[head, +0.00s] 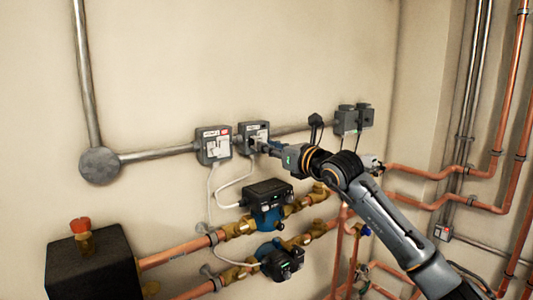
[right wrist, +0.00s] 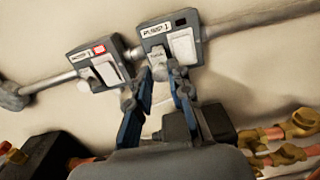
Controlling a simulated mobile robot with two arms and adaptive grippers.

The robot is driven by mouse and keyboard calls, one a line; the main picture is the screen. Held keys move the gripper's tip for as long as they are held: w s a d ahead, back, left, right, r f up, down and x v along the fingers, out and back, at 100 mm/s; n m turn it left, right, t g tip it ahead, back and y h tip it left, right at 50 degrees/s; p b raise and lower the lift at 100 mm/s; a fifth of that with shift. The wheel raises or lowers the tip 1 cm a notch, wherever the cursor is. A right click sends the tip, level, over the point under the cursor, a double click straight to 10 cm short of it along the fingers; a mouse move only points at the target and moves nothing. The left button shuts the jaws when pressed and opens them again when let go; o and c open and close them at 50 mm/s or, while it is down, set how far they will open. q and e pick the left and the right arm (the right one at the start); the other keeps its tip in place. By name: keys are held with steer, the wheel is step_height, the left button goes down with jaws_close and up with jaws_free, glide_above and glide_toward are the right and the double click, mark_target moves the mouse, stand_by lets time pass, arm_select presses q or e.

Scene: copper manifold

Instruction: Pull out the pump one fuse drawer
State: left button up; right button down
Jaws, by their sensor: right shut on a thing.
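The pump one box (right wrist: 182,40) is a grey wall unit with a white front and a label that appears to read "PUMP 1". It also shows in the head view (head: 252,130). My left gripper is not in view.
A similar grey box (head: 214,145) with a red mark is close on the left. Below are a black-topped pump (head: 268,195), a second pump (head: 283,262), white cables and copper pipes (head: 170,255). Grey boxes (head: 353,118) sit on the wall to the right.

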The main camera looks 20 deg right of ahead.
steer(key=shift+f, duration=0.2)
steer(key=c, duration=1.4)
jaws_free()
steer(key=shift+s, duration=0.1)
steer(key=shift+o, duration=0.9)
steer(key=shift+s+d+r, duration=0.1)
steer(key=v, duration=1.2)
steer(key=shift+s, duration=0.15)
steer(key=shift+r, duration=0.1)
